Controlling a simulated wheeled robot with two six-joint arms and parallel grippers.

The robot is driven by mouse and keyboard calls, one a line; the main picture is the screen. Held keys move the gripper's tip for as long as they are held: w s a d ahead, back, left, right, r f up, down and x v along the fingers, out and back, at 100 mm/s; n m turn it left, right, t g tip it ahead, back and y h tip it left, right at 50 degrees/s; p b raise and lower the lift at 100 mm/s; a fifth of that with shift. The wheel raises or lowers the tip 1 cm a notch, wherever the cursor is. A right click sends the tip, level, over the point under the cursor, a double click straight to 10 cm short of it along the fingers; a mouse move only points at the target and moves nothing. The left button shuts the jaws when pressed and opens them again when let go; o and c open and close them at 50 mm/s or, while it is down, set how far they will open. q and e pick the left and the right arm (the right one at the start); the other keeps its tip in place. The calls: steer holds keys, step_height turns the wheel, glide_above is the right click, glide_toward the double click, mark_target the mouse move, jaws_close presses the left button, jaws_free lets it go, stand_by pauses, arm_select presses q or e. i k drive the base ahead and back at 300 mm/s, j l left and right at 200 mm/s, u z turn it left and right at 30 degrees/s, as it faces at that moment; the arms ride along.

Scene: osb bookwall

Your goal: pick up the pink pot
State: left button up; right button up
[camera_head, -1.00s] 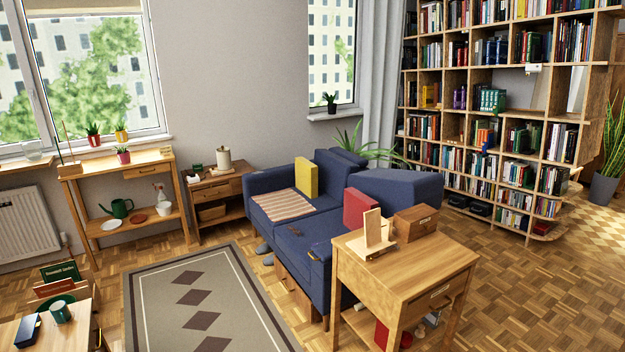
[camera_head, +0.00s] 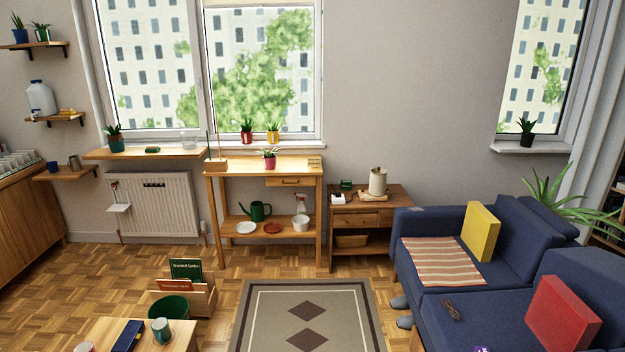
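The pink pot (camera_head: 269,162) holds a small green plant and stands upright on top of the wooden console table (camera_head: 236,168) below the window, near the middle of its top. A red pot (camera_head: 247,137) and a yellow pot (camera_head: 273,137), both with plants, stand on the windowsill just behind it. Neither of my grippers shows in the head view.
A patterned rug (camera_head: 262,315) lies on open floor before the console table. A blue sofa (camera_head: 500,295) stands at right. A low table (camera_head: 95,333) and a wooden magazine holder (camera_head: 203,298) are at front left. A side cabinet (camera_head: 352,221) stands right of the console.

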mark_target(268, 159)
steer(key=i+l+u, duration=0.2)
steer(key=i, duration=1.8)
steer(key=j, duration=0.1)
